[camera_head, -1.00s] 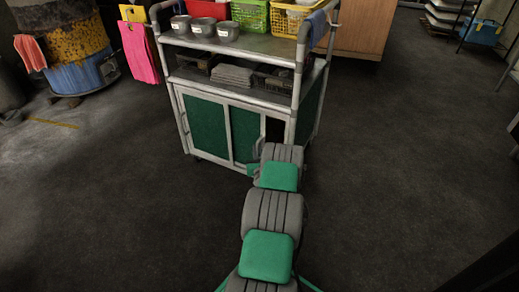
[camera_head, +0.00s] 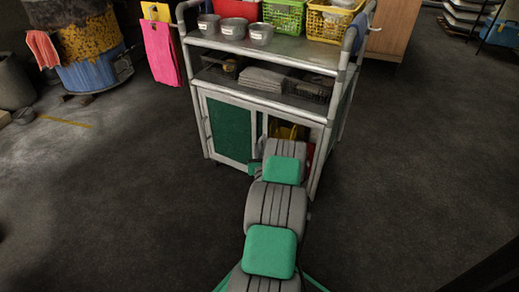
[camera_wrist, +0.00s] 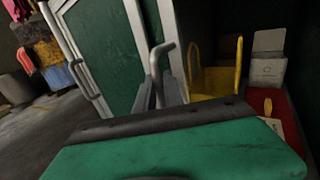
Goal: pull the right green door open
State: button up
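The right green door stands slid to the left, overlapping the left green door (camera_head: 229,130). Its pale frame edge (camera_wrist: 184,40) and a strip of green show in the wrist view. Its grey bent handle (camera_wrist: 156,65) stands out from that edge. My gripper (camera_wrist: 160,95) has its grey fingers close on both sides of this handle and looks shut on it. The fingertips are partly hidden by the gripper body. In the head view my arm hides the gripper and the lower part of the opening. The left door's handle (camera_wrist: 82,80) is free.
The open right side of the cart (camera_head: 250,89) shows a yellow frame (camera_wrist: 216,82), a red tray (camera_wrist: 284,108) and pale boxes (camera_wrist: 268,58). Pots and baskets stand on top. A blue and yellow barrel (camera_head: 90,70) is at the left. The floor around is clear.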

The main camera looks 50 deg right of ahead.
jog(key=shift+o, duration=0.9)
jog(key=p+v, duration=0.1)
jog(key=v, duration=0.6)
jog(key=shift+s+a, duration=0.3)
jog(key=shift+s, duration=0.05)
jog(key=shift+r, duration=0.1)
